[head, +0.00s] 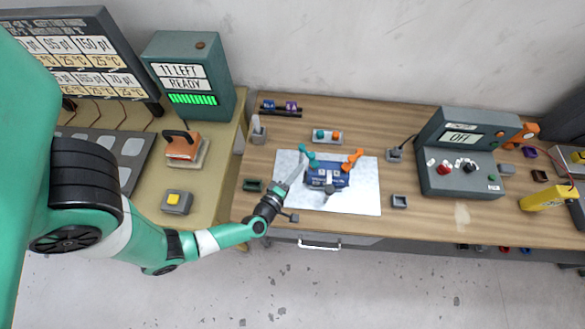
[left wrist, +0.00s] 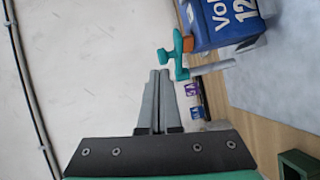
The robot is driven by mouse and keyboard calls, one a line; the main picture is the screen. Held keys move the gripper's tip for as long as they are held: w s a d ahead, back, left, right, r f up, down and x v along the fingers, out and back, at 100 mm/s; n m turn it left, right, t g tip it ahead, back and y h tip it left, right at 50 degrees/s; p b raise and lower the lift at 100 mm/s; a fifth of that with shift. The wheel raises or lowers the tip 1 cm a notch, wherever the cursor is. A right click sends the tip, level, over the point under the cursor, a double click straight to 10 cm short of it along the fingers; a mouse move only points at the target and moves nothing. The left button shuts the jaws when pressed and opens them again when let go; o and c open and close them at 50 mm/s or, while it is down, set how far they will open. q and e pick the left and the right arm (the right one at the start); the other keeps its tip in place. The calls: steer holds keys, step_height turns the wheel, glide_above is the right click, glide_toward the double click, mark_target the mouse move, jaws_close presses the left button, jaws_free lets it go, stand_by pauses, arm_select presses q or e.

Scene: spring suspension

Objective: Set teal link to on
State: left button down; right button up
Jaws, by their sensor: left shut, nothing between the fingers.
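The teal link (head: 306,151) is at the upper left of a blue device (head: 328,174) on a white mat (head: 365,200). In the left wrist view the teal link (left wrist: 178,63) has a rounded knob and a bent arm, beside the blue device (left wrist: 222,22) marked "Vol 12". An orange link (head: 352,159) stands at the device's right. My left gripper (head: 300,166) is just left of the device, near the teal link. In its wrist view the fingers (left wrist: 159,73) are together and empty, with tips just below and left of the teal knob; contact is unclear. My right gripper is not in view.
A small tray with teal and orange pieces (head: 327,137) lies behind the mat. A grey control box reading OFF (head: 462,150) stands to the right. A green box reading READY (head: 190,80) stands at left.

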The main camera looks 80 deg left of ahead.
arm_select(q)
steer(key=s+d+r, duration=0.1)
steer(key=s+d, duration=0.2)
steer(key=d, duration=0.6)
steer(key=shift+d+p, duration=0.2)
steer(key=shift+p, duration=0.25)
steer(key=shift+s+r, duration=0.1)
steer(key=shift+r, duration=0.05)
